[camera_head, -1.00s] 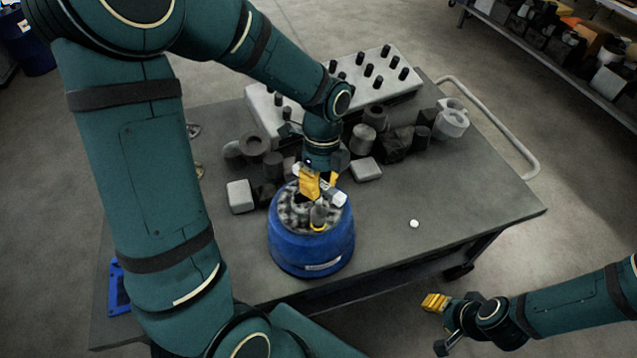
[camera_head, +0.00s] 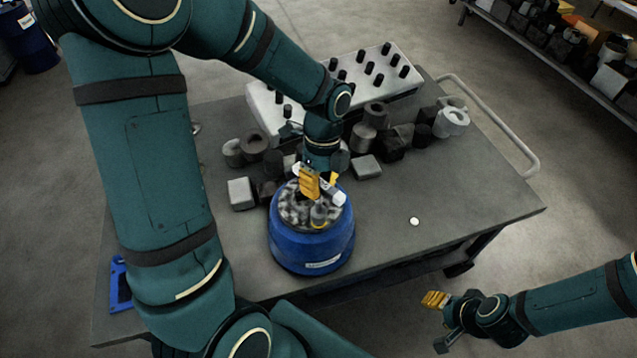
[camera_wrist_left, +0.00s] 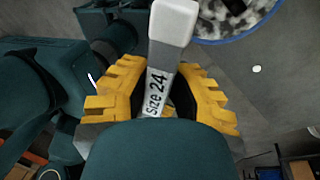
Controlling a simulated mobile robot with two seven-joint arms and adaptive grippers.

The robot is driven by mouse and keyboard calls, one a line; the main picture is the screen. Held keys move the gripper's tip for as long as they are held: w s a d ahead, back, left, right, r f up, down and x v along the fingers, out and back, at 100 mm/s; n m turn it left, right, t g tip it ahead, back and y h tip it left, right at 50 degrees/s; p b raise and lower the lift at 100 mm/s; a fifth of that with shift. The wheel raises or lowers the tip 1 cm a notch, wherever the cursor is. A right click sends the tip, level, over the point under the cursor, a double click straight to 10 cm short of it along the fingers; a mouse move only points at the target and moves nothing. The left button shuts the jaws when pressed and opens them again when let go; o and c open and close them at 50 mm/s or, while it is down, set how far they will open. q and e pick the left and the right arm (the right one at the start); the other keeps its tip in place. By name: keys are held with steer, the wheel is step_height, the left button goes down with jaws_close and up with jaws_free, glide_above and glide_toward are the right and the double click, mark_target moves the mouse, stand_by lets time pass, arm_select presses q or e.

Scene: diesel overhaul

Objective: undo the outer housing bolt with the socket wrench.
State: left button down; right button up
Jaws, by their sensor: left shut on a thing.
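My left gripper (camera_head: 319,182) has its yellow fingers shut on the grey socket wrench (camera_head: 329,192), over the top of the blue round housing (camera_head: 311,248). The wrench and fingers cover part of that top, and I cannot tell whether the socket sits on a bolt. My right gripper (camera_head: 436,300) is off the table's front right side; its finger gap is too small to judge.
Several dark and grey metal parts (camera_head: 366,166) crowd the table (camera_head: 440,200) behind the housing. A pale block with black pegs (camera_head: 405,88) stands at the back. A small white disc (camera_head: 414,221) lies to the right, where the table is mostly clear.

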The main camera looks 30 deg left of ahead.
arm_select(q)
steer(key=shift+f+b, duration=0.3)
steer(key=shift+f, duration=0.35)
steer(key=n, duration=0.3)
steer(key=shift+h, duration=0.4)
steer(key=shift+r, duration=0.1)
steer(key=shift+r+p, duration=1.65)
steer(key=shift+r, duration=0.1)
